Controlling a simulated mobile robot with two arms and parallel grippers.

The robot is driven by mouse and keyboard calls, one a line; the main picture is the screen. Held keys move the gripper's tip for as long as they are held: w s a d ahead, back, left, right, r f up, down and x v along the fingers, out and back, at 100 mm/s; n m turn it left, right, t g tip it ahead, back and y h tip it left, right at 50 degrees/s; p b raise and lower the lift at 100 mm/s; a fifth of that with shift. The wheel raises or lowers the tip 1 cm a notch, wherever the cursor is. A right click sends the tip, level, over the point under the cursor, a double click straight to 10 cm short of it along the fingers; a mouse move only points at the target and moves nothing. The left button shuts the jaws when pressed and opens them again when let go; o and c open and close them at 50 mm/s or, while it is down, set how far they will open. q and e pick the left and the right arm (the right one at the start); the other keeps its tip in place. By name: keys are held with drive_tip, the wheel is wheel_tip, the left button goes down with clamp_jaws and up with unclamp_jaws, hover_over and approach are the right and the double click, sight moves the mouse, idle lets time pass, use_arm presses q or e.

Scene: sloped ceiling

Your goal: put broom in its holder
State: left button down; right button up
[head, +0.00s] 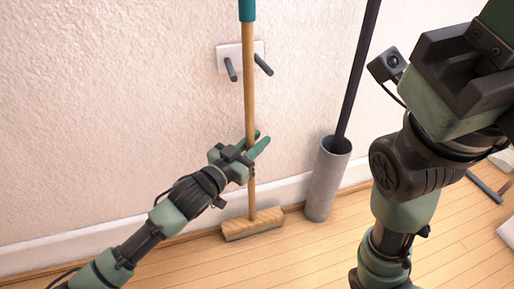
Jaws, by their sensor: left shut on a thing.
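The broom (250,98) has a light wooden handle with a teal top section and a wooden head (252,224) at floor level by the wall. The handle stands nearly upright. My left gripper (258,143) is shut on the lower part of the handle, above the head. The holder (222,53) is a white wall plate with two dark pegs. In the picture the handle passes between the pegs; its depth relative to them is hard to tell. My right gripper (468,70) is large at the upper right, its fingers mostly cut off by the frame edge.
A grey cylinder (325,185) stands on the floor by the wall, right of the broom, with a dark pole (358,70) leaning out of it. Dark and white items (487,187) lie at the right edge. The wooden floor (285,262) in front of the broom is clear.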

idle(0.3)
use_arm(q)
drive_tip(key=c, duration=1.6)
unclamp_jaws()
drive_tip(key=shift+f, duration=0.15)
drive_tip(key=shift+o, duration=0.2)
